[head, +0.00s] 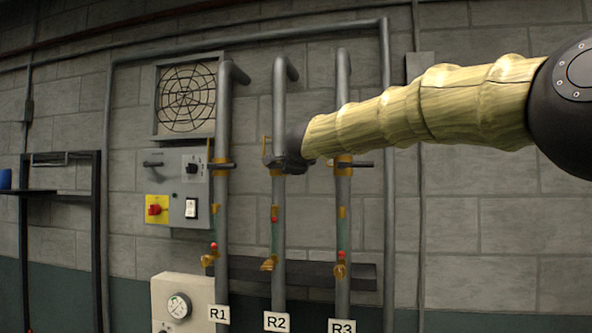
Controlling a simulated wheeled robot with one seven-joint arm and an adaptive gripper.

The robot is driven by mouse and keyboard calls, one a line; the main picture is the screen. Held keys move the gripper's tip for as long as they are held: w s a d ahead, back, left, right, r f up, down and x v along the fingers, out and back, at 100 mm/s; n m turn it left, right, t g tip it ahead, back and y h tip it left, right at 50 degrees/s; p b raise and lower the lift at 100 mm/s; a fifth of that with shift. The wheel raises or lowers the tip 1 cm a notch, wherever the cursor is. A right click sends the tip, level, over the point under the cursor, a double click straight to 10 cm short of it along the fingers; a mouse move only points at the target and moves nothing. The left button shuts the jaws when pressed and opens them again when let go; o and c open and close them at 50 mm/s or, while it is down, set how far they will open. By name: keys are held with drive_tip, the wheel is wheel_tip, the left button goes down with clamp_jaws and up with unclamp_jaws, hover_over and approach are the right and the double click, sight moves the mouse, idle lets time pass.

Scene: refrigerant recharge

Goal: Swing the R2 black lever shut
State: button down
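The R2 pipe (278,215) is the middle of three upright grey pipes, with its R2 label (277,322) at the bottom. My gripper (277,163) is at the R2 pipe, level with the black levers on the neighbouring pipes. It covers the spot where an R2 black lever would show, so I cannot see that lever or its angle. A brass-coloured fitting shows just below my gripper. My fingers are dark and small here; I cannot tell whether they are open or shut, or touching anything.
The R1 black lever (222,166) and R3 black lever (361,164) lie across their pipes on either side. A grey switch box (195,190) with a red knob (155,210) is left of R1. A gauge box (178,304) stands lower left. The wall at right is clear.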

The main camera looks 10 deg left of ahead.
drive_tip(key=shift+r, duration=0.2)
idle(0.5)
drive_tip(key=c, duration=1.4)
unclamp_jaws()
drive_tip(key=shift+s, duration=0.15)
drive_tip(key=v, duration=1.2)
drive_tip(key=shift+a, duration=0.1)
